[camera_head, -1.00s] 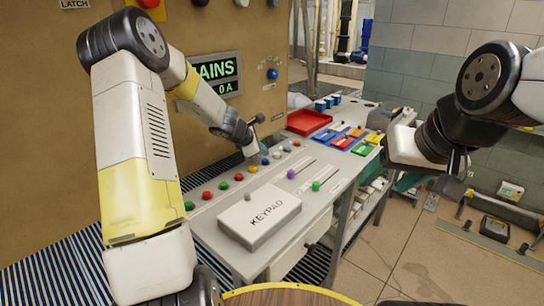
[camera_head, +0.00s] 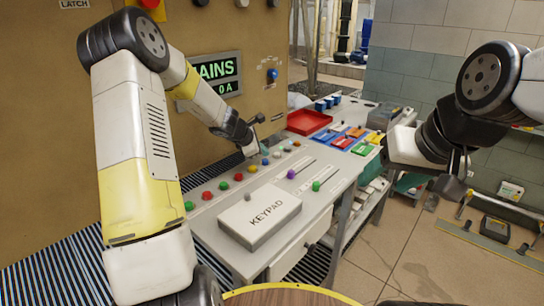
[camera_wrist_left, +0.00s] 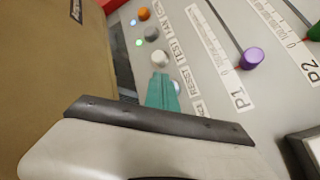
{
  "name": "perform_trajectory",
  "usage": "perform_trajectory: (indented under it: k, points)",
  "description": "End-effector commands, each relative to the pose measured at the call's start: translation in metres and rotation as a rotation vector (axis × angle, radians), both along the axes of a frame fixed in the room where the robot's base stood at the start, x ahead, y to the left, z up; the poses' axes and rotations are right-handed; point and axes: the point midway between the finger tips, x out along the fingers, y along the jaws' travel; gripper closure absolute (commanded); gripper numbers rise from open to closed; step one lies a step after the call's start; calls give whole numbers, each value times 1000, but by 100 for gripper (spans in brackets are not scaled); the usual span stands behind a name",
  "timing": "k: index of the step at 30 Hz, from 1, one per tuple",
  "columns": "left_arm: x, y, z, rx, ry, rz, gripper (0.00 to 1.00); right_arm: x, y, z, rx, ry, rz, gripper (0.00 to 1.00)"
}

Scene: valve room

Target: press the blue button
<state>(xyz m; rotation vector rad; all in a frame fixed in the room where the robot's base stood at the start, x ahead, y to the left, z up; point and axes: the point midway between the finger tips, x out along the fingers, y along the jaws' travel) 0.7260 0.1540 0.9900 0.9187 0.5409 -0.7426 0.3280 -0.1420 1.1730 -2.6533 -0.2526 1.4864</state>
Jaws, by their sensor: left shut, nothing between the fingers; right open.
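A row of round coloured buttons runs along the back of the grey console (camera_head: 222,222). A small bluish button (camera_head: 265,161) sits in this row, right beside my left gripper (camera_head: 251,150). My left gripper is shut and empty, pointing down at the row. In the left wrist view its teal fingertips (camera_wrist_left: 162,92) are over the row, just past a white button (camera_wrist_left: 160,58). A pale bluish cap (camera_wrist_left: 176,88) shows partly behind them; I cannot tell whether they touch it. My right gripper (camera_head: 455,178) is open and empty, to the right of the console.
A red tray (camera_head: 308,122) and coloured bins stand behind. A blue knob (camera_head: 272,74) is on the upright panel.

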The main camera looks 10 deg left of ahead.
Motion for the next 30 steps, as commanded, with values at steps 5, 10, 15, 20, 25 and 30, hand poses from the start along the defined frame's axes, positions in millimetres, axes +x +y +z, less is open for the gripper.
perform_trajectory:
  k: [5,10,15,20,25,30]
  points:
    - [0,0,0,0,0,0,100,0,0,0,0,0,0,39]
    - [0,0,0,0,0,0,100,0,0,0,0,0,0,39]
    - [0,0,0,0,0,0,100,0,0,0,0,0,0,39]
    - [0,0,-1,0,0,0,100,0,0,0,0,0,0,39]
    - [0,1,-7,-1,2,2,100,0,0,0,0,0,0,39]
    - [0,0,-9,0,0,0,100,0,0,0,0,0,0,39]
